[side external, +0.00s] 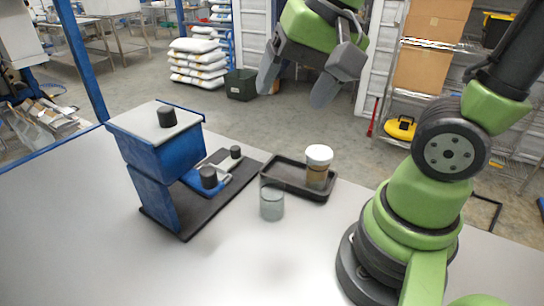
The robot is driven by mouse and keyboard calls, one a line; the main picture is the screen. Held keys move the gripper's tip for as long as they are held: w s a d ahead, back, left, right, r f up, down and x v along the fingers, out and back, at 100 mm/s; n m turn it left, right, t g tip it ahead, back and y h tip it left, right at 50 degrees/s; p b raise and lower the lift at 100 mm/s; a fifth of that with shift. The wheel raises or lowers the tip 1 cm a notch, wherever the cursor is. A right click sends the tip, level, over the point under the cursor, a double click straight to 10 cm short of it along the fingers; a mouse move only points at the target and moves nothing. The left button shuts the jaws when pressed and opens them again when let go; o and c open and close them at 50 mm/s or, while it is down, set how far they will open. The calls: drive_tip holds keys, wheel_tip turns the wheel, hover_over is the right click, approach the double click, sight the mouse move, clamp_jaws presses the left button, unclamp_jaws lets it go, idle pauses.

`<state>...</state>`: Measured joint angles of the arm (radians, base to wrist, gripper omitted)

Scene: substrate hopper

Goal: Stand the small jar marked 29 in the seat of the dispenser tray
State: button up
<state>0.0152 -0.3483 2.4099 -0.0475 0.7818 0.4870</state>
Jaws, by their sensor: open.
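A small jar with a white lid and brown contents (318,168) stands upright at the right end of a black tray (283,187). A clear greyish jar (272,204) stands upright on the table just in front of that tray. No number is legible on either jar, so I cannot tell which is marked 29. The blue dispenser (155,150) stands left on a dark base, with a small grey and blue tray part (222,168) at its right side; its seat is not clear. My gripper (294,90) is open and empty, high above and behind the black tray, touching nothing.
Black knobs sit on the dispenser's top (166,117) and by its tray part (208,178) (235,152). The light table (200,270) is clear in front. Shelving with boxes and stacked white sacks (198,62) stand on the floor behind, away from the table.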

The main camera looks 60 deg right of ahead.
drive_tip(key=w+d+f+m+g, duration=0.2)
drive_tip(key=w+f+m+g, duration=0.15)
drive_tip(key=f+m, duration=0.35)
drive_tip(key=m+g+h, duration=0.1)
drive_tip(key=m, duration=0.1)
hover_over(272, 187)
drive_tip(key=s+a, duration=0.1)
drive_tip(key=a, duration=0.1)
wheel_tip(272, 187, down, 6)
drive_tip(key=shift+s+f, duration=0.1)
drive_tip(key=shift+f, duration=4.65)
drive_tip(key=c, duration=0.7)
drive_tip(key=shift+r, duration=2.5)
